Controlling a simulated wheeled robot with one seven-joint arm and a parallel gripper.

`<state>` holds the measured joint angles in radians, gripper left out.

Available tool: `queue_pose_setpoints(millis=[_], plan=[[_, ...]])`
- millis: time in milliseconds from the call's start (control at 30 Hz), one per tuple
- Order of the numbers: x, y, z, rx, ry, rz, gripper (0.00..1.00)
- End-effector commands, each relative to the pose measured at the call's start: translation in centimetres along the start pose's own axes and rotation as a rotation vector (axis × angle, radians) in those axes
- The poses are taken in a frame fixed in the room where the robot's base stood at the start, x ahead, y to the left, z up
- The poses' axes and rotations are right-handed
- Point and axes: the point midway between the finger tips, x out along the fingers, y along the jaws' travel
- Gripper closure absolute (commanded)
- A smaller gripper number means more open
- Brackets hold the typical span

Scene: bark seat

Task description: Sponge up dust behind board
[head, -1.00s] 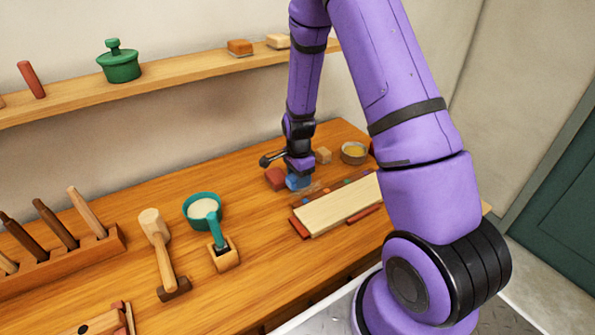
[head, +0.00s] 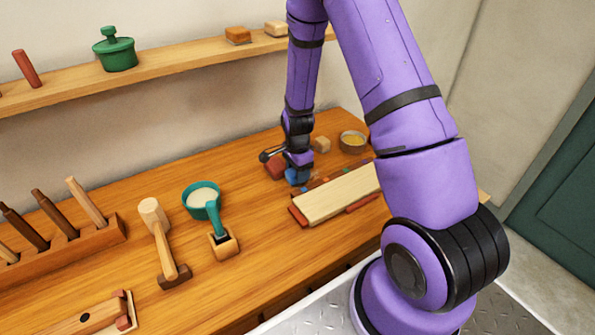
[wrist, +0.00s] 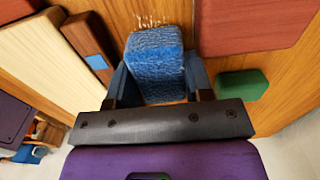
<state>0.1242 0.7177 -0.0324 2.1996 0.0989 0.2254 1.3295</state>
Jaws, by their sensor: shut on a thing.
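A blue sponge (wrist: 155,55) is held between the fingers of my gripper (wrist: 160,95). It also shows in the head view (head: 296,177), low at the bench behind the board, where I cannot tell whether it touches the wood. Pale dust flecks (wrist: 150,20) lie on the wood just beyond the sponge in the wrist view. The pale board (head: 338,196) lies in front and to the right of the sponge, with a brown strip (wrist: 90,45) with coloured inlays along its back edge. The wood directly under the sponge is hidden.
A red block (head: 275,167) stands close left of my gripper; a green block (wrist: 243,87) shows in the wrist view. A small wood block (head: 321,144) and yellow-filled bowl (head: 353,141) stand behind. A teal bowl (head: 202,198) and mallet (head: 160,235) are left.

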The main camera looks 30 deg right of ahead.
Motion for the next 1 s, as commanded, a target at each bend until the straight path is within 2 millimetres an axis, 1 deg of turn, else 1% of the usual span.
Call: queue_pose_setpoints(millis=[567, 1000], plan=[[0.7, 0.0, -0.1, 0.0, 0.0, -0.001, 0.72], [0.6, 0.0, -2.6, 0.002, 0.0, 0.0, 0.72]])
